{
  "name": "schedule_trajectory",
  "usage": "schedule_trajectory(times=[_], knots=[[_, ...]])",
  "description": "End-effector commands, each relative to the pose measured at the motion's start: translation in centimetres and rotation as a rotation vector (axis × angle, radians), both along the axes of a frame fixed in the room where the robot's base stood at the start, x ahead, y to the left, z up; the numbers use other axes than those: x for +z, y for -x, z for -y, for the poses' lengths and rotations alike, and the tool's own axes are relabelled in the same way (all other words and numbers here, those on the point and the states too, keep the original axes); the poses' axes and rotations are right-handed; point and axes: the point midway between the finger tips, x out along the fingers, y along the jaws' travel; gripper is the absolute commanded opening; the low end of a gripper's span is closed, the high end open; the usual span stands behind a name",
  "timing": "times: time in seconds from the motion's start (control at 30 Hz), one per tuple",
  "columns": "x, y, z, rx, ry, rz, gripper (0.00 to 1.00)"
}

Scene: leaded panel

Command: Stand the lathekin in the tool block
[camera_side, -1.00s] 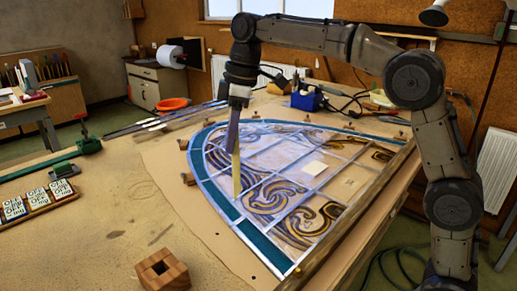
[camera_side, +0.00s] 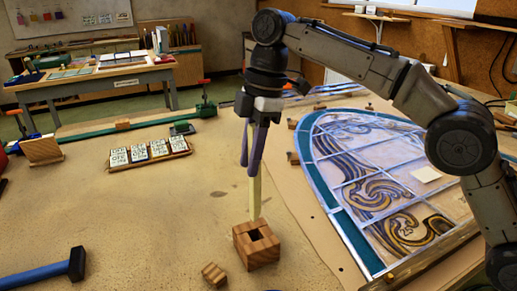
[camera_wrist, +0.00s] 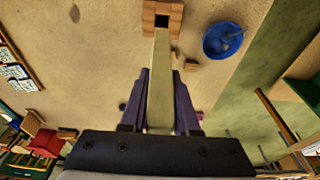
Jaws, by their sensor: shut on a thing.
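The lathekin (camera_side: 255,196) is a pale, flat stick, hanging nearly upright below my gripper (camera_side: 253,160). My gripper's purple-grey fingers are shut on its upper part. The tool block (camera_side: 257,255) is a brown wooden cube with a dark square hole in its top, standing on the bench. In the side view the stick's lower end is near the block's back top edge; the exact gap cannot be told. In the wrist view, the lathekin (camera_wrist: 161,80) points from my gripper (camera_wrist: 160,105) toward the block (camera_wrist: 162,8), its tip beside the hole.
The leaded panel (camera_side: 330,185) lies to the right. A small wood piece (camera_side: 214,276) is in front of the block, and a hammer (camera_side: 45,272) lies front left. A rack of lettered tiles (camera_side: 150,155) stands behind left. A blue bowl (camera_wrist: 224,40) shows in the wrist view.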

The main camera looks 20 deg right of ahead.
Motion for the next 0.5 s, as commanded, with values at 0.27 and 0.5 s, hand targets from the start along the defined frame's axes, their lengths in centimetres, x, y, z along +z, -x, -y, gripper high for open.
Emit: schedule_trajectory(times=[0.27, 0.5], knots=[[0.0, 0.0, 0.1, -0.001, -0.001, 0.001, 0.00], [-1.9, 0.0, 0.1, -0.003, 0.000, -0.002, 0.00]])
